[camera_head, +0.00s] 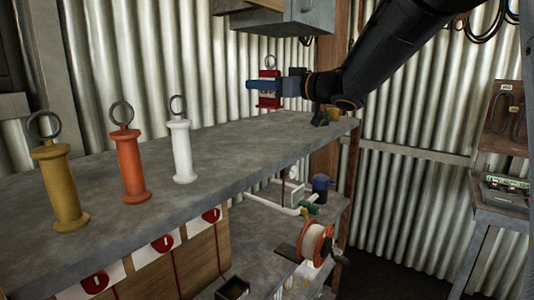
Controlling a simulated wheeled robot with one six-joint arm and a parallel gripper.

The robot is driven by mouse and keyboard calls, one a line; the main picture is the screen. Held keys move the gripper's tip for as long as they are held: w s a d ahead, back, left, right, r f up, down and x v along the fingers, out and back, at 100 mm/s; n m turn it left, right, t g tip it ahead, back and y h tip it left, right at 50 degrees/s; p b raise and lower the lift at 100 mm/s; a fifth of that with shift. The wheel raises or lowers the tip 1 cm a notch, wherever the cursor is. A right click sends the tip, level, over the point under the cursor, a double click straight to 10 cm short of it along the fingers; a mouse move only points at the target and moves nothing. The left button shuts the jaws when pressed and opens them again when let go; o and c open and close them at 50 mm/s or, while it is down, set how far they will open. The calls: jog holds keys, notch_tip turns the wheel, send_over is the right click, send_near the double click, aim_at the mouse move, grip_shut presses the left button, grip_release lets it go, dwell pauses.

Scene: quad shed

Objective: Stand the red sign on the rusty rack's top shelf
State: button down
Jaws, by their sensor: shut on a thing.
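The red sign (269,101) is a red spool-shaped piece with a dark ring on top, held upright in the upper middle. My gripper (264,86) reaches in from the right and is shut around its body, with a blue finger across it. The rack's grey top shelf (230,165) runs from the lower left to the far right end. The red sign is over or at the far part of this shelf; I cannot tell whether its base touches. Similar ring-topped pieces stand upright on the shelf: yellow (62,185), orange (131,165) and white (181,150).
A grey box (285,20) hangs above the far end. Below are an orange-rimmed reel (316,243) and a blue cup (322,187). The shelf right of the white piece is clear.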

jog(key=shift+a+f+p, duration=0.15)
jog(key=shift+f+p, duration=0.35)
jog(key=shift+f, duration=2.1)
jog(key=shift+a+f+p, duration=0.15)
jog(key=shift+f+p, duration=0.35)
jog(key=shift+f, duration=2.05)
jog(key=c, duration=1.6)
grip_release()
jog(key=shift+f, duration=0.15)
jog(key=shift+c, duration=0.2)
jog(key=shift+d+r, duration=0.15)
jog(key=shift+r, duration=0.05)
jog(key=b+v, duration=0.2)
jog(key=v, duration=1)
jog(key=shift+b, duration=0.4)
